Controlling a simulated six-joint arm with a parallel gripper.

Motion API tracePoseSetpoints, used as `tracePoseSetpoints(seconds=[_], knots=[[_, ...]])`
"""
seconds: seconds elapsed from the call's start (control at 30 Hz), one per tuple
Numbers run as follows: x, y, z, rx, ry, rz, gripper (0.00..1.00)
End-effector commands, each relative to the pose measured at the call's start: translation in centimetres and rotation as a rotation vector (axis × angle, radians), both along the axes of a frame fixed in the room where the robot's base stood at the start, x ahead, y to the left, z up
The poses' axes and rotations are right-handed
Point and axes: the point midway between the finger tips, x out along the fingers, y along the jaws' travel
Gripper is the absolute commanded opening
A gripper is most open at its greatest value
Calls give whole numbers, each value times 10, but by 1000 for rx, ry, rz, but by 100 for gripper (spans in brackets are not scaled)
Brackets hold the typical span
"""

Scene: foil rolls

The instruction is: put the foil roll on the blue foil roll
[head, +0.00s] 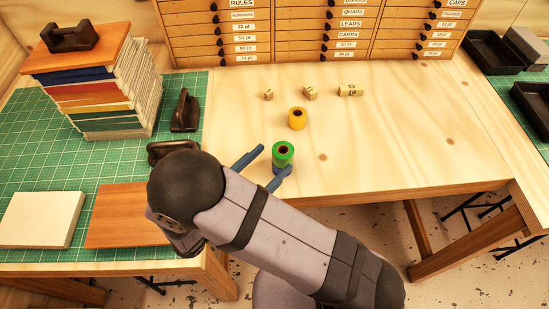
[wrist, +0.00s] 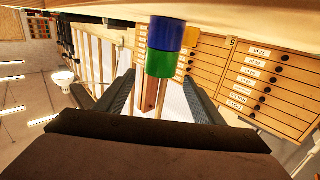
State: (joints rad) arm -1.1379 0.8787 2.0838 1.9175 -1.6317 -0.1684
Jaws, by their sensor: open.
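A green foil roll (head: 283,149) stands upright on top of a blue foil roll (head: 279,169) on the bare wooden table, roughly in line with it. The blue roll is partly hidden by a finger in the head view. The wrist view is upside down and shows the blue roll (wrist: 166,35) against the table with the green roll (wrist: 161,64) stacked on it. My gripper (head: 276,158) is open, its fingers on either side of the stack. In the wrist view my gripper (wrist: 159,76) shows gaps between both fingers and the green roll.
A yellow roll (head: 297,118) stands behind the stack, with small type blocks (head: 350,90) farther back. A drawer cabinet (head: 320,40) lines the rear. Left are a book stack (head: 100,95) and dark metal tools (head: 186,112). The table to the right is clear.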

Motion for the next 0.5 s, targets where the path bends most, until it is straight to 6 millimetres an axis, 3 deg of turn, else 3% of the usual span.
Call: tracePoseSetpoints(seconds=[0.2, 0.5], knots=[[-21, 23, -2, 2, -2, 3, 62], [-33, 33, 0, 1, -1, -1, 62]])
